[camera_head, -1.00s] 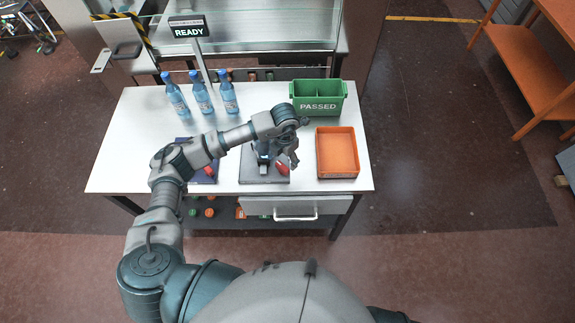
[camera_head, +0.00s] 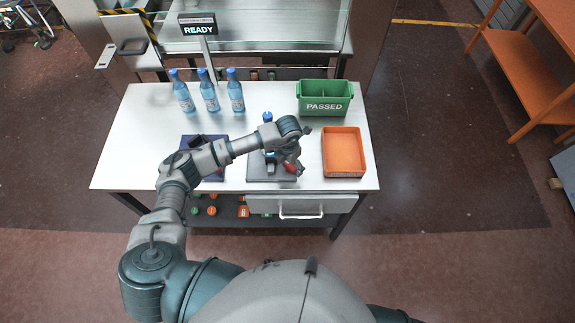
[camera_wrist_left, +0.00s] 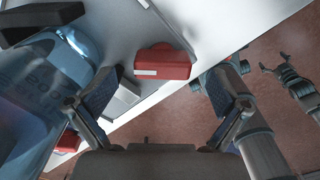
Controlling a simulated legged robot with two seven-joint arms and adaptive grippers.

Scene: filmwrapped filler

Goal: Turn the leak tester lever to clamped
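The leak tester's grey base (camera_head: 258,174) sits at the table's front middle, with a red part (camera_head: 290,168) at its right side that looks like the lever handle. A red block-shaped part (camera_wrist_left: 163,62) also shows in the left wrist view, ahead of the fingers. A bottle with a blue cap (camera_head: 267,117) stands at the tester, partly hidden by my arm; a blue bottle (camera_wrist_left: 45,85) fills the left of the wrist view. My left gripper (camera_head: 288,163) is above the tester. Its fingers (camera_wrist_left: 163,108) are apart and empty. My right gripper (camera_wrist_left: 276,68) shows small, fingers spread.
Several blue bottles (camera_head: 209,97) stand at the back left by the READY sign (camera_head: 198,25). A dark blue mat (camera_head: 213,177) lies left of the tester.

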